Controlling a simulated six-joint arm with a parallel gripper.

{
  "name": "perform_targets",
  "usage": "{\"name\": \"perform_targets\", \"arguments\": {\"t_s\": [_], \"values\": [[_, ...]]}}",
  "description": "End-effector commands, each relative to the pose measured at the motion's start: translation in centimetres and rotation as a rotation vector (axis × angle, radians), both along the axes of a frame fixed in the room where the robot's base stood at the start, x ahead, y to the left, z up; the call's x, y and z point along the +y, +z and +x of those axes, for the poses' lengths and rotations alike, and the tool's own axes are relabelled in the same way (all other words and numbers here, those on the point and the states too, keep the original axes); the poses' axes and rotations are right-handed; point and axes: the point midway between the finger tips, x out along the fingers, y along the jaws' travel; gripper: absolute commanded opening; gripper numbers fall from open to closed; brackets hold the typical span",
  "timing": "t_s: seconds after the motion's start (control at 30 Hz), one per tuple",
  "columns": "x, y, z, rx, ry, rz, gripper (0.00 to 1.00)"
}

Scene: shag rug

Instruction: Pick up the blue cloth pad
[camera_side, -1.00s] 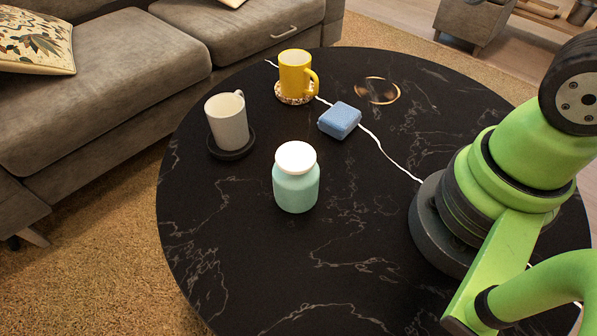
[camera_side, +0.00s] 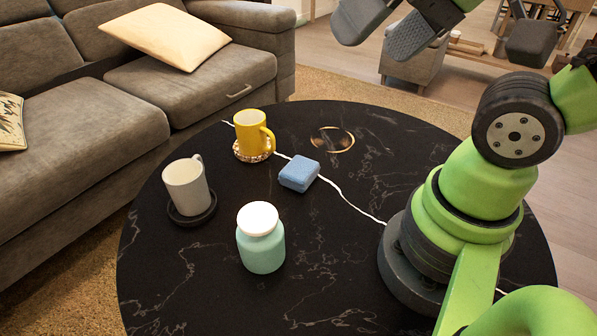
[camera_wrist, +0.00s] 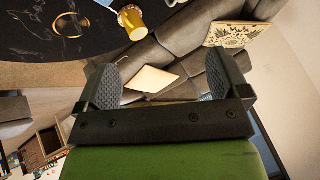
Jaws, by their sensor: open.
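The blue cloth pad (camera_side: 299,174) is a small, block-like light-blue piece. It lies on the black marbled round table (camera_side: 330,285) in the side view, beside or against a white cord. My gripper (camera_side: 376,42) is at the top of the side view, high above the table and well apart from the pad. Its two grey ridged fingers are spread with nothing between them. The wrist view also shows the open fingers (camera_wrist: 164,82).
A yellow mug (camera_side: 250,133) on a speckled coaster stands just left of the pad. A white mug (camera_side: 187,185) on a dark coaster and a teal jar (camera_side: 261,240) are nearer. The white cord (camera_side: 352,203) crosses the table. A gold ring (camera_side: 332,140) marks the far side.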

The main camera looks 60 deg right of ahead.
Motion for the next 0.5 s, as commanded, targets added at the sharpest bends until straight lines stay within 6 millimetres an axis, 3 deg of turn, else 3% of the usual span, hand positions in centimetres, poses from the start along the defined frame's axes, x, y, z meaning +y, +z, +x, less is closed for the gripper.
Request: {"name": "perform_targets", "arguments": {"t_s": [0.07, 0.33, 0.5], "values": [[0.0, 0.0, 0.0, 0.0, 0.0, 0.0, 1.0], [-0.1, 0.0, 0.3, 0.008, 0.003, -0.005, 1.0], [-0.7, -0.6, 2.8, 0.08, 0.029, -0.06, 1.0]]}}
